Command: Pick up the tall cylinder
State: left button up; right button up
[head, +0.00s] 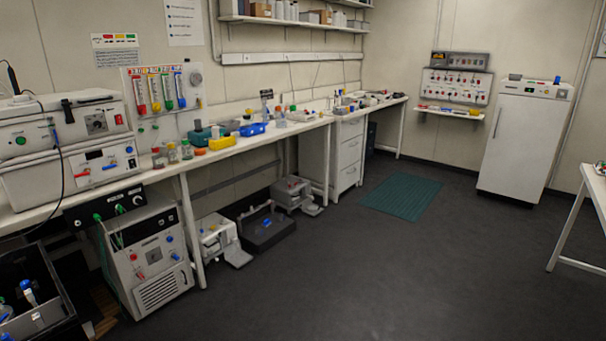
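No object stands out clearly as the tall cylinder. Small upright vessels stand along the long bench (225,152), among them a clear one (281,117) near its middle and several jars with coloured caps (172,153) nearer on the left. They are too small to tell whether any of them is the tall cylinder. Neither of my grippers shows in the head view.
Instruments (85,120) fill the bench's near left end. A white cabinet (520,145) and table (567,225) are right. The central floor is clear.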

aim_at(263, 100)
jog(key=i+z, duration=0.35)
jog(key=i, duration=0.3)
jog(key=i+j+z, duration=0.1)
jog(key=i+z, duration=0.25)
jog(key=i, duration=1)
jog(key=i+l+u, duration=0.1)
jog(key=i, duration=0.55)
jog(key=i+u, duration=0.35)
jog(key=i, duration=0.3)
jog(key=i+l+u, duration=0.1)
jog(key=i+u, duration=0.2)
jog(key=i, duration=0.35)
jog(key=i+u, duration=0.1)
jog(key=i, duration=0.6)
jog(key=i+j+u, duration=0.15)
jog(key=i, duration=0.6)
jog(key=i+l+u, duration=0.1)
jog(key=i, duration=0.6)
jog(key=i+l+u, duration=0.15)
jog(key=i, duration=0.55)
jog(key=i+u, duration=0.35)
jog(key=k+l, duration=0.05)
jog(key=k, duration=0.05)
